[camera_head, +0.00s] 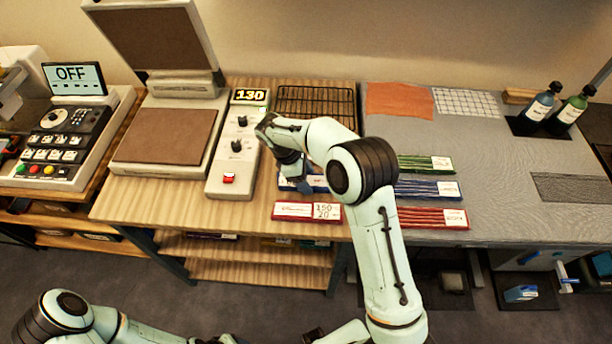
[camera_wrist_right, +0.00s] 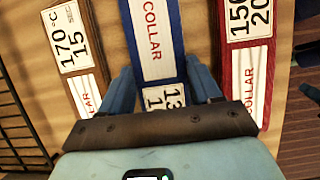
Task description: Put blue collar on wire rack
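The blue collar (camera_wrist_right: 155,40) lies flat on the wooden table, with a white label reading COLLAR. In the head view only a small part of it (camera_head: 318,182) shows beside my right gripper (camera_head: 292,182). In the right wrist view the two blue fingers (camera_wrist_right: 160,75) stand on either side of the collar, close to its long edges. I cannot tell whether they press on it. The black wire rack (camera_head: 315,101) lies behind the gripper on the same table and looks empty. My left arm shows at the bottom left; its gripper does not clearly show.
A red collar (camera_head: 308,211) lies in front of the blue one. A brown collar (camera_wrist_right: 76,42) lies on its other side. A control box (camera_head: 233,150) and an open heat press (camera_head: 170,135) stand left. Colored strips (camera_head: 432,218) lie on the grey table right.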

